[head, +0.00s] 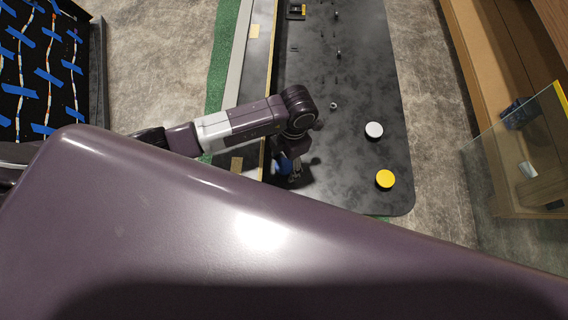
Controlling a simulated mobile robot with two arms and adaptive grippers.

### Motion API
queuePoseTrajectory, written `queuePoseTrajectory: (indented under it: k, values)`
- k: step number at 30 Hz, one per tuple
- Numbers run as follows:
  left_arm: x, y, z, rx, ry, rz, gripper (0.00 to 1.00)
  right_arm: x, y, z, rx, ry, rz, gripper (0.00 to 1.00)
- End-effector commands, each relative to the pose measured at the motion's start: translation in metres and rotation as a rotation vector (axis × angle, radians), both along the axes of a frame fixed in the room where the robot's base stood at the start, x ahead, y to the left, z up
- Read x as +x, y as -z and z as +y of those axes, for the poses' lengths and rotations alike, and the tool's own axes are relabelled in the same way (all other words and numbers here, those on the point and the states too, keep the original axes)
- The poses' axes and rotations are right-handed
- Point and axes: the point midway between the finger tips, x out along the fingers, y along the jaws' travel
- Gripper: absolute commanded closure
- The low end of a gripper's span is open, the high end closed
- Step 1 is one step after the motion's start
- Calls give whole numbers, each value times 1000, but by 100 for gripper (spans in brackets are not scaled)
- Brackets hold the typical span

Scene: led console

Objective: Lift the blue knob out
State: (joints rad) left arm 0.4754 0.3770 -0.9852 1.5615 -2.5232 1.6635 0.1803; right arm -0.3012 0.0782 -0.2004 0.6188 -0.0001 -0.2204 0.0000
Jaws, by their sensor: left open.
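The blue knob (281,167) is at the lower left part of the black console top (350,120), partly hidden by my left gripper. My left gripper (296,172) points down beside the blue knob, just to its right. Its jaws are open, though the fingers are small and dark here. I cannot tell whether the fingers touch the knob. My right gripper is not in view.
A white knob (374,130) and a yellow knob (385,179) stand on the console to the right. A wooden cabinet (480,60) with a glass panel stands right. My purple body covers the lower view.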

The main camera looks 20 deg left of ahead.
Motion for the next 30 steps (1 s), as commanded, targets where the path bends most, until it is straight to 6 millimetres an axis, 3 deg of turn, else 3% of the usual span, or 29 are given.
queuePoseTrajectory:
  k: [8,21,30]
  values:
    - [0,5,0,-1,0,-1,41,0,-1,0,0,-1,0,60]
    - [0,4,0,-1,0,0,87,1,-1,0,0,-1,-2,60]
    - [0,2,0,-1,0,-2,87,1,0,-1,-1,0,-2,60]
